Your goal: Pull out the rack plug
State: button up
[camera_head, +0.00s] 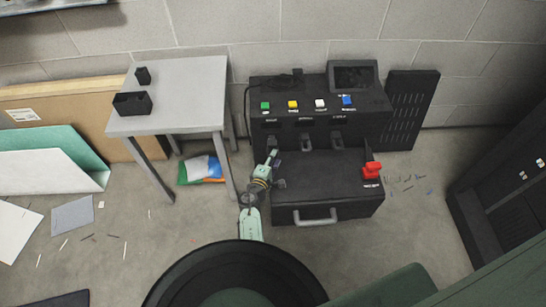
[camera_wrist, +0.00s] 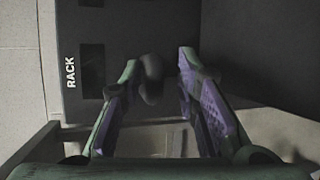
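The black panel (camera_head: 322,127) stands against the wall, with a row of dark sockets or plugs low on its front. In the wrist view, the white word RACK (camera_wrist: 70,78) marks its face. A dark rounded piece (camera_wrist: 151,80), seemingly the rack plug, shows between my fingers, nearer the left one. My gripper (camera_wrist: 158,66) is open, with its purple pads apart on either side of this piece. I cannot tell whether the left finger touches it. In the head view my gripper (camera_head: 271,163) is at the panel's lower left, and hides part of the plug there.
Green, yellow, white and blue buttons (camera_head: 306,103) line the panel. A grey table (camera_head: 190,90) with black holders stands left. Papers lie on the floor.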

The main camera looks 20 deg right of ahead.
jog(key=shift+o, duration=0.7)
jog(key=shift+f, duration=0.1)
jog(key=shift+r, duration=0.3)
notch_tip(320, 180, up, 10)
jog(key=shift+w+r, duration=0.15)
jog(key=shift+f, duration=0.2)
